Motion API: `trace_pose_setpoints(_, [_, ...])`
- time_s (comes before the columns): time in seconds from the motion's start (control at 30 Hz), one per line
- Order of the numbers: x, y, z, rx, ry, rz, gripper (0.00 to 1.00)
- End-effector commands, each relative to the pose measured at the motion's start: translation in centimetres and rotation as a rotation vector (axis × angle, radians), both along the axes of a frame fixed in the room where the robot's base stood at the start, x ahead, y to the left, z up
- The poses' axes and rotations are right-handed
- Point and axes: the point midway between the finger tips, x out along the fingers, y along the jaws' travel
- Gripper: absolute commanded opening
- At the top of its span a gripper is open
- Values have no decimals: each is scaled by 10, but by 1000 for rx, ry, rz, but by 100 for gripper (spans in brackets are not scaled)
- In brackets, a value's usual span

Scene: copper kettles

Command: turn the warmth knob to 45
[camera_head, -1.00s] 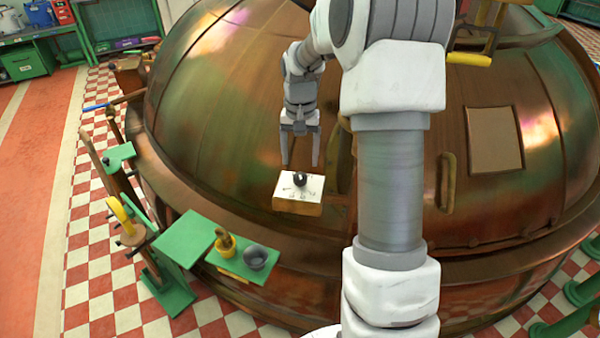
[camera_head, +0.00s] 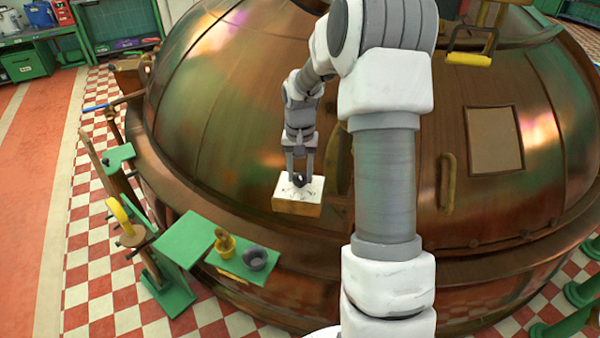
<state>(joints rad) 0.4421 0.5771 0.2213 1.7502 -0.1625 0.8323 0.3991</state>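The warmth knob (camera_head: 299,181) is a small black knob on the white, marked top of a wooden box (camera_head: 297,207). The box stands against the copper kettle's side. My gripper (camera_head: 300,178) points down at the knob, with one finger on each side of it. The fingers are apart, and I cannot tell whether they touch the knob. The marks on the dial are too small to read, and the fingers partly hide the knob.
The big copper kettle (camera_head: 230,120) fills the middle of the view. A green shelf (camera_head: 232,268) at lower left holds a yellow pot (camera_head: 225,243) and a grey bowl (camera_head: 255,258). A metal handle (camera_head: 447,182) sticks out on the kettle at right.

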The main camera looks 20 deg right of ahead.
Motion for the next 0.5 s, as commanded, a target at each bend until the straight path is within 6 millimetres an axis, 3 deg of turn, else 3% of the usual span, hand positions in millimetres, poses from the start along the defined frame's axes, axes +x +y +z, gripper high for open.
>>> trace_pose_setpoints(0.03, [0,0,0,0,0,0,18])
trace_pose_setpoints(0.13, [0,0,0,0,0,0,0])
trace_pose_setpoints(0.5, [0,0,0,-1,-1,-42,0])
